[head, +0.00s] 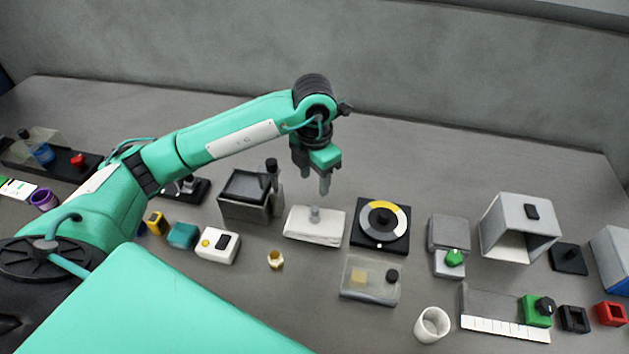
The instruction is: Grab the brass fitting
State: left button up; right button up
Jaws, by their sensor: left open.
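The brass fitting (275,259) is a small gold-coloured piece standing on the grey table, in front of the white block and right of the white box with a yellow button. Nothing covers it. My left gripper (325,187) points down above the back of the white block (314,224), behind and to the right of the brass fitting. It is open and empty, apart from the fitting. My right gripper does not show.
Near the fitting are a white box with buttons (217,246), a clear-lidded case (370,281) and a dark-screened device (246,193). A dial plate (381,225) and a white cup (432,325) stand further right. Table around the fitting is bare.

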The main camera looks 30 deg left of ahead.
aim_at(275, 257)
jog(key=k, duration=2)
